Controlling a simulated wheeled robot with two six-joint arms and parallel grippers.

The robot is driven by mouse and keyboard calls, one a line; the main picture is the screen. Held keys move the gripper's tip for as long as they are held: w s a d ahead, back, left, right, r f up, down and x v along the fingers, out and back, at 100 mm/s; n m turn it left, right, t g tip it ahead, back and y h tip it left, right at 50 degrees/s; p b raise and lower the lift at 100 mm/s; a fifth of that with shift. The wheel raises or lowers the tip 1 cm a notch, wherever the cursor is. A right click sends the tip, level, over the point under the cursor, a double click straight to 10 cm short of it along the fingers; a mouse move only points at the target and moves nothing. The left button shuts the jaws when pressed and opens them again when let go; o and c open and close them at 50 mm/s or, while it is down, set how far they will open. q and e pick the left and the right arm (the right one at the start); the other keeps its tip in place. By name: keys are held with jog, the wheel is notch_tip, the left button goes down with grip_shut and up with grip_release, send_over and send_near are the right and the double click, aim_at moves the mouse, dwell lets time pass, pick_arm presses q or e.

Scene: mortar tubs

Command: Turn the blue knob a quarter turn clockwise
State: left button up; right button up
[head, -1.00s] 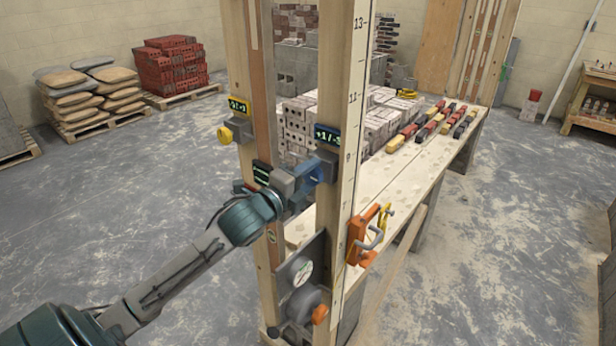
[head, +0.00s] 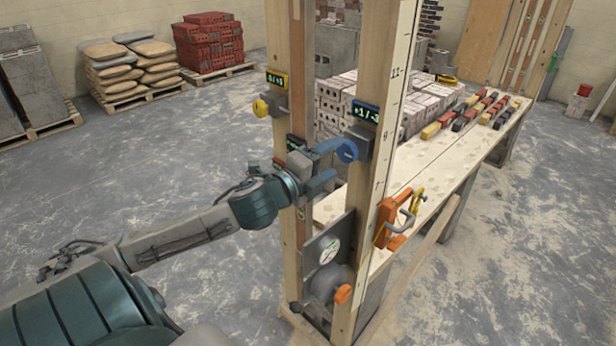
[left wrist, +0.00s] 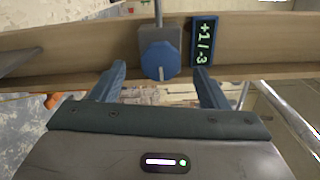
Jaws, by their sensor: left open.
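The blue knob (head: 347,151) is mounted on a grey box on the right wooden post, below a small display reading +1/-3 (head: 367,113). My left gripper (head: 331,164) is open in front of the knob. In the left wrist view the blue knob (left wrist: 160,60) lies ahead, in line with the gap between the two fingers of the left gripper (left wrist: 160,78). The fingers are on either side and do not appear to touch it. The display (left wrist: 204,42) is just right of the knob there. My right gripper is not in view.
A yellow knob (head: 261,108) sits on the left post. An orange knob (head: 343,294) is low on the right post, and an orange clamp (head: 392,220) hangs at the bench's near end. The bench (head: 418,186) carries bricks. Open floor lies left.

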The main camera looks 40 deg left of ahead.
pick_arm(q)
jog(key=shift+s+f, duration=0.1)
jog(key=shift+s, duration=0.35)
jog(key=s+p, duration=0.4)
jog(key=s, duration=0.1)
jog(key=shift+s+a, duration=0.15)
jog(key=shift+s, duration=0.1)
dwell(0.5)
